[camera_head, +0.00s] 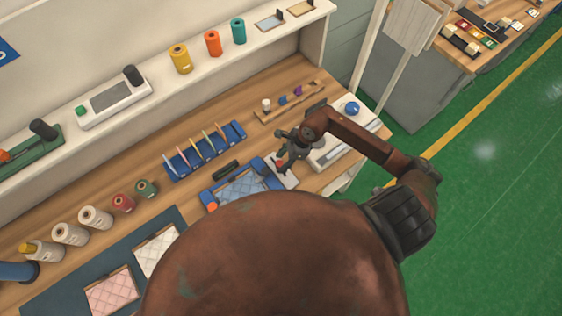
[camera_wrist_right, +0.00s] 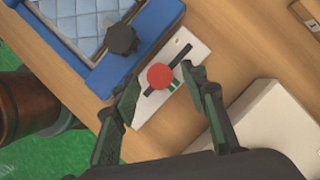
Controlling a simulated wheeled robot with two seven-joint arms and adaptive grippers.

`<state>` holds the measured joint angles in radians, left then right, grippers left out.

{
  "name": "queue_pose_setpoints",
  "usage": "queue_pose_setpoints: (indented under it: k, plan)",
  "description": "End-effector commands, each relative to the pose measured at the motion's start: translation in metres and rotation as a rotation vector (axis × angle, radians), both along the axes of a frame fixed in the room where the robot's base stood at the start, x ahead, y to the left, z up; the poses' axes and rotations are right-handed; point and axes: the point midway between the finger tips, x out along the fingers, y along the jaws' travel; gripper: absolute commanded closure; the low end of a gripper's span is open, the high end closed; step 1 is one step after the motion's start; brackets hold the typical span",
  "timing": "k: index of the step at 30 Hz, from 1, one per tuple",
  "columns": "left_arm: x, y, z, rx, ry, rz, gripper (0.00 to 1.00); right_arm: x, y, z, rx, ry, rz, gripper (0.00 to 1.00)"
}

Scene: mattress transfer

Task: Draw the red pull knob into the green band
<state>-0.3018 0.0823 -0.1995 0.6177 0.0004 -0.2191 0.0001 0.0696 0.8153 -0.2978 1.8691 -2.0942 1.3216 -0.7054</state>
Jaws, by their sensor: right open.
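The red pull knob (camera_wrist_right: 160,76) is a round red cap on a white plate (camera_wrist_right: 199,50) with a dark slot (camera_wrist_right: 182,55) running diagonally. In the right wrist view a small part of the green band (camera_wrist_right: 173,86) shows just below and right of the knob; the knob hides some of that area. My right gripper (camera_wrist_right: 160,78) is open, with one finger on each side of the knob and visible gaps. In the head view my right gripper (camera_head: 284,156) is over the plate (camera_head: 286,180), and a bit of red shows beneath it.
A blue tray (camera_wrist_right: 110,72) with a quilted pad and a dark knob (camera_wrist_right: 121,39) stands close beside the plate. A white box (camera_wrist_right: 272,125) is on the other side. In the head view a blue rack (camera_head: 205,150) and several spools stand farther left.

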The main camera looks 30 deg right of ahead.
Motion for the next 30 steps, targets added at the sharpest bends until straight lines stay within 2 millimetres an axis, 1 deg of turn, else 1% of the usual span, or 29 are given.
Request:
queue_pose_setpoints:
  k: [9, 15, 18, 21, 30]
  plan:
    - [0.002, -0.002, 0.0, -0.002, -0.003, -0.001, 0.58, -0.01, -0.023, 0.059, -0.005, -0.003, 0.002, 0.6]
    - [0.003, -0.002, 0.0, -0.002, -0.003, -0.001, 0.58, -0.016, -0.034, 0.089, -0.003, -0.001, 0.0, 0.6]
    - [0.003, -0.002, 0.0, -0.002, -0.004, -0.001, 0.58, -0.018, -0.037, 0.097, -0.001, 0.0, 0.001, 0.6]
    - [0.003, -0.002, 0.0, -0.002, -0.004, -0.001, 0.58, -0.018, -0.038, 0.101, -0.001, 0.0, 0.001, 0.6]
    - [0.003, -0.003, 0.0, -0.002, -0.004, -0.001, 0.58, -0.018, -0.038, 0.102, 0.0, 0.0, 0.0, 0.6]
